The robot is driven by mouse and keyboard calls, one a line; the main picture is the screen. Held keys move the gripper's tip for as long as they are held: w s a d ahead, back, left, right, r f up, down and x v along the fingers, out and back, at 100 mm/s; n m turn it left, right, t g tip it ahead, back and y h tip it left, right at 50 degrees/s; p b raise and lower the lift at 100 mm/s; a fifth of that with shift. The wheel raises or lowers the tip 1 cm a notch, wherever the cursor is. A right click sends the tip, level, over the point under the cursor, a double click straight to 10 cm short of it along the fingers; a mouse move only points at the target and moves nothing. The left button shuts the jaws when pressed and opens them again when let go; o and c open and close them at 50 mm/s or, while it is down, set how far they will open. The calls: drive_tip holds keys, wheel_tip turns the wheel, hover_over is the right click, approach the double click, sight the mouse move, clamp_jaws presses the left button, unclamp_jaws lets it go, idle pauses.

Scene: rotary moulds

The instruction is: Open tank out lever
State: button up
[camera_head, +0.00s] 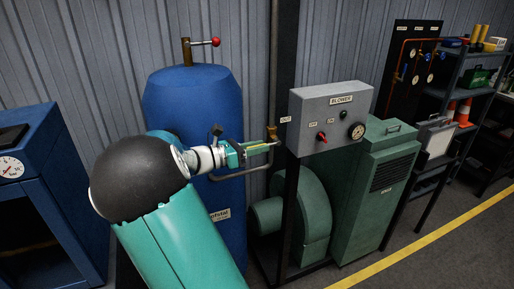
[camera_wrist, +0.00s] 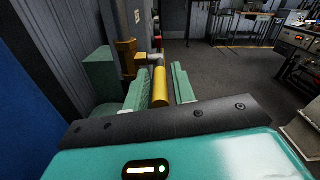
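The blue tank (camera_head: 192,100) stands upright behind my arm. A brass valve with a red-knobbed lever (camera_head: 204,43) sits on its top. My gripper (camera_head: 262,147) is at the tank's right side, by a brass fitting (camera_head: 272,133) on the outlet pipe (camera_head: 235,175). In the wrist view a yellow lever (camera_wrist: 160,88) lies lengthwise between the fingers of my gripper (camera_wrist: 166,76). The fingers are apart, with a narrow gap on the lever's right; contact on its left is unclear. A brass valve body (camera_wrist: 126,52) shows beyond. My arm hides part of the tank.
A grey blower panel (camera_head: 330,115) with a red switch and a gauge stands close right of my gripper. Green blower housing (camera_head: 375,185) is below and right. A blue cabinet (camera_head: 60,150) is at the left. Floor (camera_wrist: 215,75) is open at the wrist view's centre right.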

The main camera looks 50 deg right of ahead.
clamp_jaws()
drive_tip(key=shift+r, duration=0.1)
wheel_tip(320, 180, up, 2)
drive_tip(key=t+y, duration=0.1)
drive_tip(key=y, duration=0.2)
drive_tip(key=shift+s+d+r+t, duration=0.1)
drive_tip(key=shift+d+t, duration=0.05)
drive_tip(key=shift+t, duration=0.25)
drive_tip(key=y, duration=0.1)
drive_tip(key=d+r+t+y, duration=0.1)
drive_tip(key=r+t+y, duration=0.1)
drive_tip(key=y, duration=0.1)
drive_tip(key=shift+s+d+r, duration=0.15)
drive_tip(key=shift+s, duration=0.2)
drive_tip(key=d+r+t+y, duration=0.1)
drive_tip(key=y, duration=0.1)
drive_tip(key=s+d+t+y, duration=0.1)
drive_tip(key=shift+s+r+t+y, duration=0.1)
drive_tip(key=shift+r+t+y, duration=0.25)
drive_tip(key=shift+t+y, duration=0.05)
drive_tip(key=y, duration=0.1)
drive_tip(key=d+t+y, duration=0.1)
drive_tip(key=s, duration=0.1)
drive_tip(key=shift+d+r+t+y, duration=0.25)
drive_tip(key=shift+t+y, duration=0.05)
drive_tip(key=shift+y, duration=0.1)
drive_tip(key=shift+s+d+t+y, duration=0.2)
drive_tip(key=shift+d+t+y, duration=0.3)
drive_tip(key=shift+y, duration=0.4)
